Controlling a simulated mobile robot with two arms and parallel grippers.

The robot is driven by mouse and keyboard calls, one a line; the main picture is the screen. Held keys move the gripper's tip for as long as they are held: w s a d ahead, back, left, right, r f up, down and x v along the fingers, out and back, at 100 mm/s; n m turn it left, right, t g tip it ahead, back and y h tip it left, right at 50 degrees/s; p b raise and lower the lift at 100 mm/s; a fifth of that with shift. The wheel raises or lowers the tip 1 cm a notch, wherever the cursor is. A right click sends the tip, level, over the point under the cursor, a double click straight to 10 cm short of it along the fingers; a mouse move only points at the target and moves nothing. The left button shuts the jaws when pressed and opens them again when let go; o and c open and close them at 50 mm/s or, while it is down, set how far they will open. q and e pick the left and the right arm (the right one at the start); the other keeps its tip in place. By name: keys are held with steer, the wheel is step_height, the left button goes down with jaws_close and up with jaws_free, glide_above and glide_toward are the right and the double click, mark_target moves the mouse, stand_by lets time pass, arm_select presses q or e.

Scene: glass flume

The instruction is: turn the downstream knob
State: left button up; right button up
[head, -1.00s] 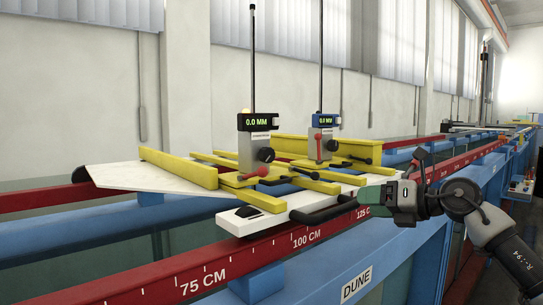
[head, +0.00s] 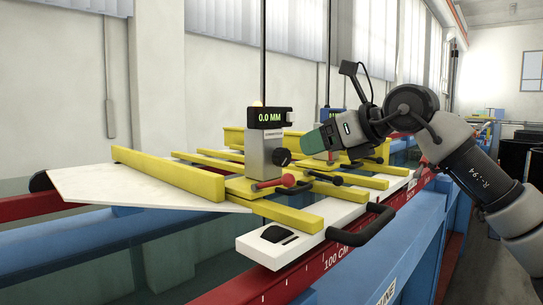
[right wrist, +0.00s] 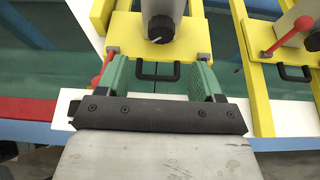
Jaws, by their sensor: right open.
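The near gauge (head: 264,150) stands on a yellow carriage, with a grey body, a display reading 0.0 MM and a black knob (head: 282,157) on its side. A second gauge (head: 333,117) with a blue display is behind it, mostly hidden by my right arm. My right gripper (head: 308,143) is open and empty, just right of the near gauge's knob in the picture. In the right wrist view, the dark knob (right wrist: 161,28) on a grey body lies ahead, between the two green fingers and apart from them. The left gripper is not in view.
Yellow bars (head: 172,174) and a white board (head: 90,188) lie across the flume. A black handle (head: 362,228) juts out at the front over the red rail (head: 335,257).

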mark_target(286, 158)
steer(key=p+x, duration=0.3)
steer(key=x, duration=0.1)
steer(key=shift+w+d, duration=0.1)
steer(key=p+x, duration=0.2)
steer(key=x, duration=0.2)
steer(key=shift+w+a+f, duration=0.1)
steer(key=shift+w+a, duration=0.1)
steer(key=shift+w+a+f+p, duration=0.2)
steer(key=shift+a+f+p, duration=0.05)
steer(key=shift+f+p, duration=0.05)
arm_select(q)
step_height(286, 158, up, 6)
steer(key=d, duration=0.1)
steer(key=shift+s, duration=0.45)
arm_select(e)
steer(key=shift+s+d, duration=0.15)
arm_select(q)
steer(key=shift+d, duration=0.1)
arm_select(e)
steer(key=shift+c, duration=0.2)
